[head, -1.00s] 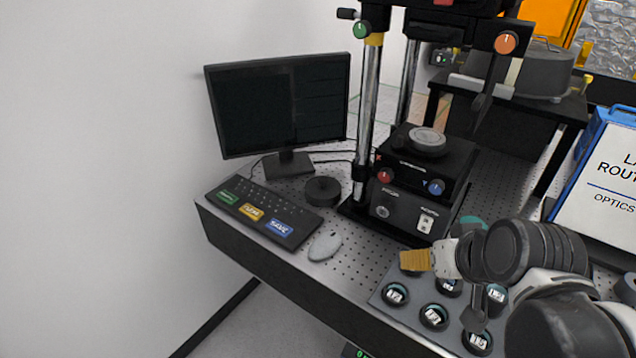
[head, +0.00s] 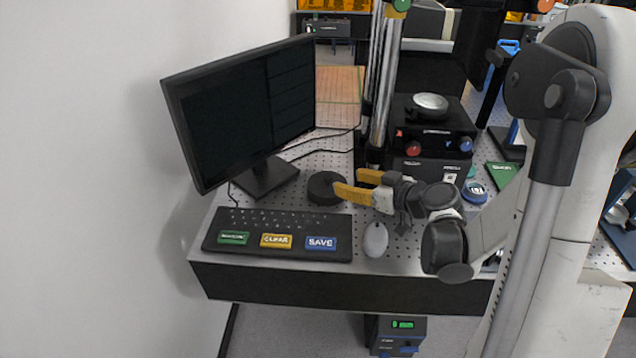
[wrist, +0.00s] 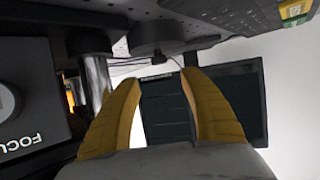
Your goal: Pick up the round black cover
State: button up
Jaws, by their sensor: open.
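The round black cover (head: 322,187) is a low dark disc with a small knob on top. It sits on the perforated table between the keyboard and the instrument column. In the wrist view the cover (wrist: 158,43) shows near the top, upside down, beyond the fingertips. My gripper (head: 352,184) has yellow fingers, spread apart with nothing between them. It is just right of the cover and points left towards it. In the wrist view my gripper (wrist: 163,78) is also open. I cannot tell whether a fingertip touches the cover.
A keyboard (head: 276,222) and a grey mouse (head: 375,240) lie in front. A monitor (head: 245,110) stands behind to the left. The metal column (head: 384,85) and the black control box (head: 432,143) rise behind my gripper. Bare table (head: 345,140) lies behind the cover.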

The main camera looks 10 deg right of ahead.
aim_at(328, 176)
jog(key=b+x, duration=0.1)
jog(key=x, duration=0.3)
jog(key=shift+w+d+f, duration=0.1)
jog(key=shift+w+f, duration=0.05)
jog(key=b+x, duration=0.2)
jog(key=x, duration=0.3)
jog(key=shift+w+a+f, duration=0.15)
jog(key=shift+a+f, duration=0.05)
jog(key=shift+f, duration=0.05)
jog(key=shift+r, duration=0.1)
grip_shut()
